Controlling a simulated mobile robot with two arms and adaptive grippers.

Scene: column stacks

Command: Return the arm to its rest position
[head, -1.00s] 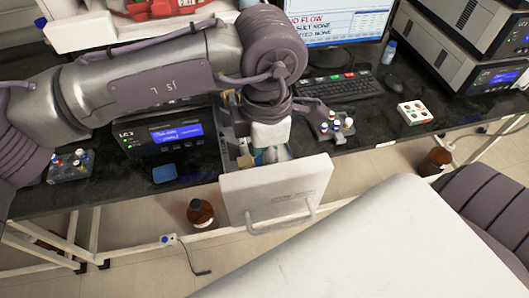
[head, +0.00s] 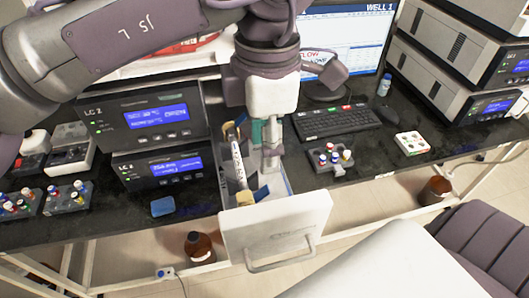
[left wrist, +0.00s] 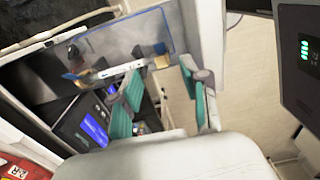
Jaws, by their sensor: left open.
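My left gripper (head: 264,152) points down over the open drawer, its teal-padded fingers apart. The left wrist view also shows the two fingers (left wrist: 160,75) spread, with nothing between them. A pale labelled column (head: 238,165) with tan ends lies in the drawer, beside the fingers and apart from them as far as I can tell. It also shows in the left wrist view (left wrist: 112,71). The white-fronted drawer (head: 275,228) is pulled out of the bench. Part of its inside is hidden by my gripper. My right gripper is not in view.
Two stacked LC units (head: 150,120) stand left of the drawer. A keyboard (head: 335,122), a vial rack (head: 331,160) and a monitor (head: 350,50) are on the right. A brown bottle (head: 200,245) stands below.

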